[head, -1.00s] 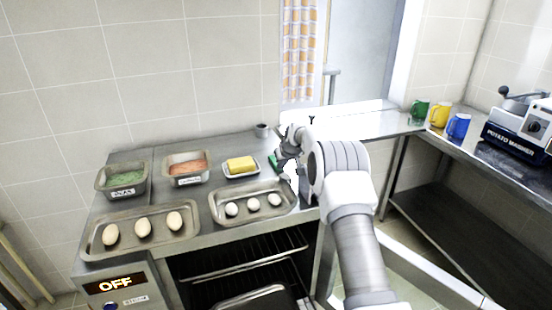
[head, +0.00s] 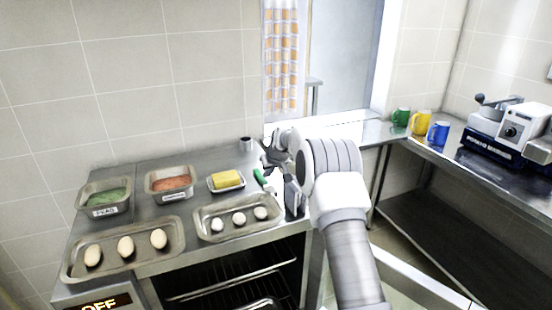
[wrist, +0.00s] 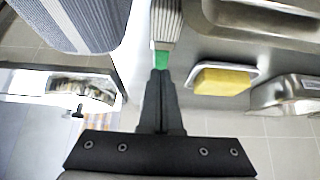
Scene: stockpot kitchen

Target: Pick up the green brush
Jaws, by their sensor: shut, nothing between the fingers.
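The green brush (head: 262,179) lies on the steel counter, just right of the yellow block. In the wrist view its green part (wrist: 161,60) shows just beyond my fingertips, with a pale ribbed part (wrist: 166,22) past it. My gripper (wrist: 160,73) is shut and empty, with its fingers pointing at the green part. I cannot tell whether they touch it. In the head view my gripper (head: 271,158) is above and behind the brush, partly hidden by my wrist.
A yellow block (head: 227,179) sits in a small dish left of the brush. A tray of small white round items (head: 205,233) is in front. A dark grey object (head: 293,197) stands close to the right. A small metal cup (head: 246,144) is behind.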

